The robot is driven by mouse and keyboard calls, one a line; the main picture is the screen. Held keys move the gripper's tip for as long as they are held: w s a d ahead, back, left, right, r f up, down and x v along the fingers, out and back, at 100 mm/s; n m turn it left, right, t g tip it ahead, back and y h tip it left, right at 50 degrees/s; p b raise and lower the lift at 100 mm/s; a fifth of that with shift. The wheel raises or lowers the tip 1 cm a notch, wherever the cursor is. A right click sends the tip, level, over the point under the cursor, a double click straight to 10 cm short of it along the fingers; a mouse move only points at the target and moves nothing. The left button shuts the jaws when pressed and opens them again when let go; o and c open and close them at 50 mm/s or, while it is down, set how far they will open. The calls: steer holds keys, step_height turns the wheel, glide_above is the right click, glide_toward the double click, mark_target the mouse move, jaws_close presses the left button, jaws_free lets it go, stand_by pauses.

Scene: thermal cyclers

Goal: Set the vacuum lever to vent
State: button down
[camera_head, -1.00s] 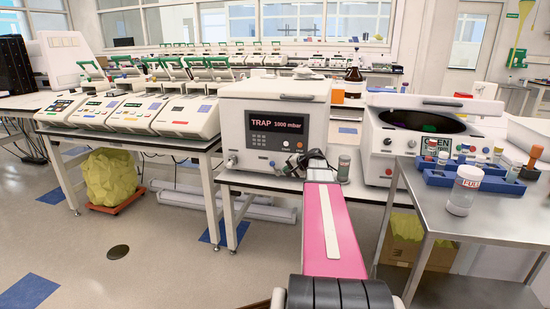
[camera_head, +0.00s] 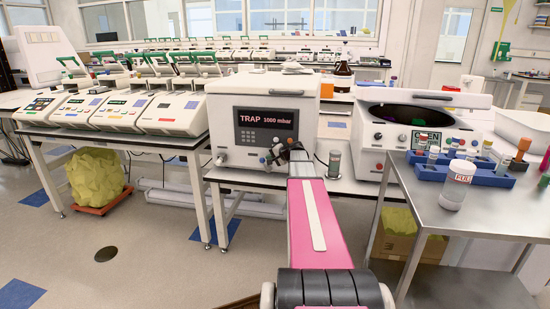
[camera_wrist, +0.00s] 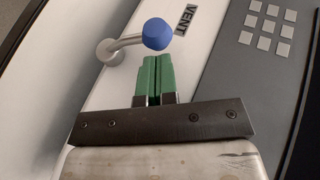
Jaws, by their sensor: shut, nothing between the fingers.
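The vacuum lever (camera_wrist: 128,41) is a bent metal arm on a round pivot with a blue ball knob (camera_wrist: 155,34). In the wrist view the knob lies close to the VENT label (camera_wrist: 186,20). The lever is on the front of the white TRAP box (camera_head: 225,110), whose display (camera_head: 268,118) reads 1000 mbar. In the head view the blue knob (camera_head: 262,160) is small and partly crowded by my gripper. My gripper (camera_wrist: 156,60) is shut, its green fingertips together just below the knob in the wrist view. Whether they touch it is hard to tell.
Thermal cyclers (camera_head: 120,108) stand left of the box. A small grey-lidded jar (camera_head: 335,163) stands to its right, near my arm. A centrifuge (camera_head: 405,130) with an open bowl is further right. A steel table (camera_head: 410,205) carries a blue rack (camera_head: 465,176) and a white bottle (camera_head: 457,190).

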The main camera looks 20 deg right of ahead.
steer(key=shift+w+a+f, duration=0.1)
steer(key=shift+w, duration=0.1)
steer(key=shift+w+a, duration=0.5)
steer(key=shift+a, duration=0.25)
steer(key=shift+s+d, duration=0.1)
steer(key=shift+d, duration=0.05)
